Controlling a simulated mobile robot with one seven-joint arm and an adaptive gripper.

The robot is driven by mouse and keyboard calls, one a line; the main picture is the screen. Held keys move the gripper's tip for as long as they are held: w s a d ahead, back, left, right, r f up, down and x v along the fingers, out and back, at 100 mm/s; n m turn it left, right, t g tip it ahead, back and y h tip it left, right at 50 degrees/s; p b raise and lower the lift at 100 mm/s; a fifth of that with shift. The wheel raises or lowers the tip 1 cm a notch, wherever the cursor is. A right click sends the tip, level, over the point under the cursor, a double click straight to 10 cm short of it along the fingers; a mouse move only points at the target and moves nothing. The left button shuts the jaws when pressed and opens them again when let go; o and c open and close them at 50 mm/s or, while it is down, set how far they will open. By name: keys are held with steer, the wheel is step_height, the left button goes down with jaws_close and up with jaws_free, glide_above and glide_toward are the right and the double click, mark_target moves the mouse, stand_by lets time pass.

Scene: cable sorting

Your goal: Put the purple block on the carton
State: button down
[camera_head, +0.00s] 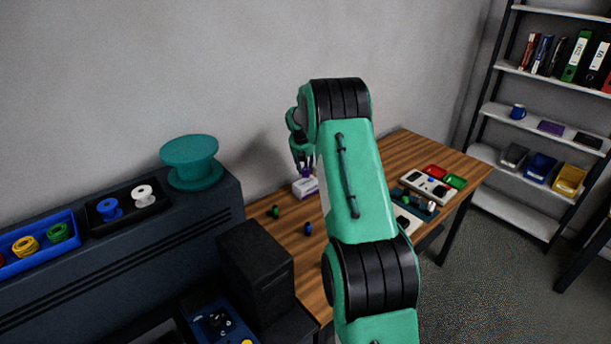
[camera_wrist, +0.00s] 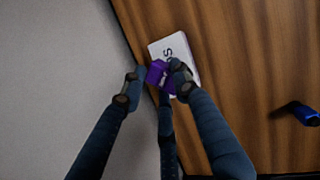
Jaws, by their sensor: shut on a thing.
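The purple block (camera_wrist: 157,73) is between the fingers of my gripper (camera_wrist: 160,76) in the wrist view. My gripper is shut on it. I cannot tell whether the block touches the carton.
A blue item (camera_wrist: 303,112) lies on the table to the right in the wrist view. A small green item (camera_head: 276,211) and a blue item (camera_head: 308,228) stand on the table (camera_head: 262,240) near the carton. Red and green trays lie at the right end. My arm hides the table's middle.

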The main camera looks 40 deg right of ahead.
mark_target(305, 170)
steer(key=shift+f+b, duration=0.65)
steer(key=shift+f, duration=1.1)
steer(key=c, duration=1.3)
jaws_free()
steer(key=p+v, duration=0.3)
steer(key=v, duration=0.9)
